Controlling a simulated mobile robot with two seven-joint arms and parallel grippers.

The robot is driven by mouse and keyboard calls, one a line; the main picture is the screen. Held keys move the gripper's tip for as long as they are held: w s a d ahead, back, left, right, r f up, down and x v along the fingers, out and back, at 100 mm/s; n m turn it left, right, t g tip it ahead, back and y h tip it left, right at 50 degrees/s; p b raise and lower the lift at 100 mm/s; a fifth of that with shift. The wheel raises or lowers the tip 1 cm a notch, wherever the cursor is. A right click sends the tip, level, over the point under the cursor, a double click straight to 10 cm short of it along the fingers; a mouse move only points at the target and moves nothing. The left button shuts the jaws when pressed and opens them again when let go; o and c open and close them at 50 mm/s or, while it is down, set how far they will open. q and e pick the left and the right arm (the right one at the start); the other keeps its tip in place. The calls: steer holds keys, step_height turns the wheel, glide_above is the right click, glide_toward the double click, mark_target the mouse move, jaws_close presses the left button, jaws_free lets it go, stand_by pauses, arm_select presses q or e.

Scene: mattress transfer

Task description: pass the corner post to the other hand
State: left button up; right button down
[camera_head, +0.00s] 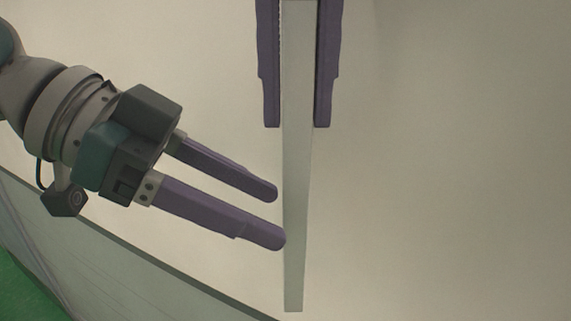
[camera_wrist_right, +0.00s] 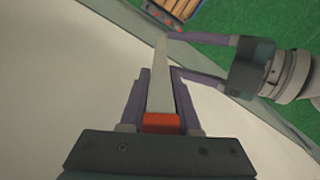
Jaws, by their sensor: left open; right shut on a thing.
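The corner post (camera_head: 295,200) is a long pale grey-white bar, upright in the head view, with its lower end free. My right gripper (camera_head: 297,122) comes in from the top with purple fingers on both sides of the post, shut on it. In the right wrist view, the post (camera_wrist_right: 160,85) stands between the right fingers (camera_wrist_right: 159,75), with a red-orange part (camera_wrist_right: 161,123) at its near end. My left gripper (camera_head: 279,217) is open, its fingertips just left of the post's lower half. It also shows in the right wrist view (camera_wrist_right: 170,53); contact with the post cannot be told.
A broad pale surface (camera_head: 440,180) fills most of the head view, clear to the right. Its edge runs along the lower left, with green floor (camera_head: 25,270) beyond. In the right wrist view, a container with several wooden-looking pieces (camera_wrist_right: 178,8) stands at the top.

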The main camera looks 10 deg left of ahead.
arm_select(q)
steer(key=x, duration=0.7)
steer(key=shift+d+f, duration=0.25)
steer(key=shift+d, duration=0.05)
steer(key=shift+c, duration=0.2)
jaws_close()
arm_select(e)
steer(key=c, duration=0.5)
jaws_free()
steer(key=shift+c, duration=0.2)
